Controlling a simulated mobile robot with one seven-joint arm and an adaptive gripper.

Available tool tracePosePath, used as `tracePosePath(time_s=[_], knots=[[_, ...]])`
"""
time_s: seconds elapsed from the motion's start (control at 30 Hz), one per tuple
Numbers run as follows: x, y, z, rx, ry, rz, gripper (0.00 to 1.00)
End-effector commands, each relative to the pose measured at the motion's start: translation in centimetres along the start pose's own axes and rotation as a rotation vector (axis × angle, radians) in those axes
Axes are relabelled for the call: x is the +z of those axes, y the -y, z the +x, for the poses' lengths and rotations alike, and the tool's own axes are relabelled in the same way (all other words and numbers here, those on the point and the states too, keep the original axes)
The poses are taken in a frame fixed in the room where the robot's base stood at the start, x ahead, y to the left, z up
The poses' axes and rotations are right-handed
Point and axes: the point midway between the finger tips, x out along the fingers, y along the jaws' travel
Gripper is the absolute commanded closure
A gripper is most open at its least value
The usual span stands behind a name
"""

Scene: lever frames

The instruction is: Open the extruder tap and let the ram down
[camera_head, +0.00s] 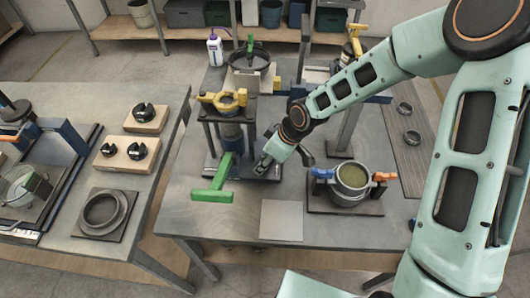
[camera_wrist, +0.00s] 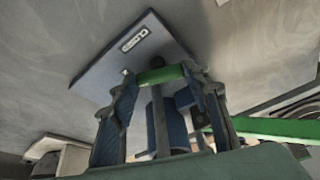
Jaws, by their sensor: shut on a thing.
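My gripper (camera_head: 262,165) reaches in low beside the extruder from the right. In the wrist view, my gripper (camera_wrist: 162,82) is shut on a short green handle (camera_wrist: 160,74), which lies across between the fingertips. The extruder has a dark blue-grey barrel (camera_head: 231,132) in a frame with a yellow yoke (camera_head: 222,100) on top. A green T-shaped lever (camera_head: 212,194) sticks out at its front left. A longer green bar (camera_wrist: 280,128) shows at the right of the wrist view. The handle in my grip is hidden in the head view. I cannot tell the ram's height.
A pot (camera_head: 350,182) with blue and orange handles stands on a dark plate at the right. A bare grey square plate (camera_head: 282,220) lies at the front. A black pan (camera_head: 251,59) and a white bottle (camera_head: 214,48) stand behind. Another bench (camera_head: 60,150) is at the left.

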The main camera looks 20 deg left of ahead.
Motion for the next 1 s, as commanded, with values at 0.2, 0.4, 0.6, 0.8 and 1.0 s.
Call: tracePosePath(time_s=[0.2,0.4,0.6,0.8,1.0], knots=[[0.0,-0.2,-0.06,-0.074,0.0,-0.166,0.81],[0.06,-0.33,0.09,-0.124,0.001,-0.291,0.81],[0.05,-0.39,0.15,-0.156,0.002,-0.37,0.81],[0.1,-0.46,0.14,-0.17,0.004,-0.407,0.81],[0.15,-0.43,0.16,-0.174,0.005,-0.417,0.81]])
